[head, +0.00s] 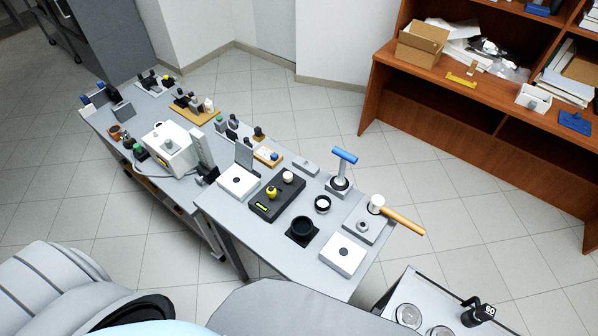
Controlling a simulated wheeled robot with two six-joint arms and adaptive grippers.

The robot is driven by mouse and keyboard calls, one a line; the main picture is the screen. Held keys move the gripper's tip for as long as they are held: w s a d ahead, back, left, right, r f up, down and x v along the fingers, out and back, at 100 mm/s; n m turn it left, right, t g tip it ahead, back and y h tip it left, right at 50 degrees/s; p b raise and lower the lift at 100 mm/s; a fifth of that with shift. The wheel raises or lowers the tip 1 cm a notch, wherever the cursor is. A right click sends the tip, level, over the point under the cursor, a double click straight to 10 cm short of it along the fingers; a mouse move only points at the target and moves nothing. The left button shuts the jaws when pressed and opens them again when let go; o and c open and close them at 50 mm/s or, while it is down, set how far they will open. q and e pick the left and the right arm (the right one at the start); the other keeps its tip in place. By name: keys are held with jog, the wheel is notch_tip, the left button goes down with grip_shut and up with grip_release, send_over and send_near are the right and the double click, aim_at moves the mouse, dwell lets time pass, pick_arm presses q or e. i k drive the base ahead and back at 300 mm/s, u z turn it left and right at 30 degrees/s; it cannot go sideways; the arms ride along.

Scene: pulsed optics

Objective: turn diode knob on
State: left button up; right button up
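A black control box (277,197) lies on the grey table (275,236) near the middle of the view. Neither of my grippers is in view.
White boxes (342,254) (238,181), a dark round cup (302,229), a blue-handled tool (344,157) and a wooden-handled mallet (403,218) crowd the table. Several small optics parts line its back edge. A wooden shelf (480,130) stands at the right. The tiled floor between is clear.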

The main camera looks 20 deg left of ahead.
aim_at(287, 177)
jog(key=z, duration=0.9)
jog(key=k, duration=1.6)
jog(key=u, duration=0.8)
jog(key=i, duration=1.6)
